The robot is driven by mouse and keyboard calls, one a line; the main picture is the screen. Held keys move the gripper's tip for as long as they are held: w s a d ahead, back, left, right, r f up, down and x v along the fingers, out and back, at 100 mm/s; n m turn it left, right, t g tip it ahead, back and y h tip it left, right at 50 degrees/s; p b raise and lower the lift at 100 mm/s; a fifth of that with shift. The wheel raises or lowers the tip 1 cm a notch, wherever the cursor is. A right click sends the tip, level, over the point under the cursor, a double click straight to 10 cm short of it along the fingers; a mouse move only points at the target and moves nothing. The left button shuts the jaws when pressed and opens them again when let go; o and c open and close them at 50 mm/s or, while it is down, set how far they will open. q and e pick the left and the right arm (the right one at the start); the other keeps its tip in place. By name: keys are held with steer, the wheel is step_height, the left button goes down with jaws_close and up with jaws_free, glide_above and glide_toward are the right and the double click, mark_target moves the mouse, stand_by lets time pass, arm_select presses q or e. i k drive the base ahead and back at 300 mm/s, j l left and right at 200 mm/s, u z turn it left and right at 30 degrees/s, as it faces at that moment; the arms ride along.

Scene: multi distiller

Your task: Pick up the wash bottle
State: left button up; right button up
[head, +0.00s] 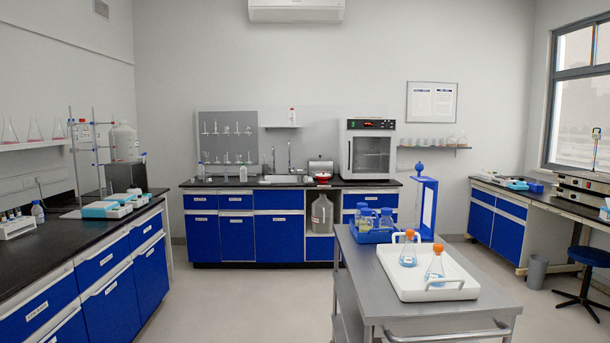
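I cannot tell for certain which vessel is the wash bottle. A small pale bottle (243,173) stands upright on the back counter, left of the sink. Another small bottle (200,171) stands farther left on that counter. A white bottle with a reddish top (292,117) stands on the small wall shelf above the sink. A small bottle (38,211) stands on the left bench. All are too small to make out a spout. Neither of my grippers is in view.
A steel cart (380,275) stands close at right, bearing a white tray (462,291) with two orange-capped flasks and a blue rack (368,237) of blue-capped bottles. A blue stool (588,257) stands at far right. Floor between the left bench (70,255) and cart is clear.

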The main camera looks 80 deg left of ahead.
mark_target(243, 170)
steer(key=u, duration=3)
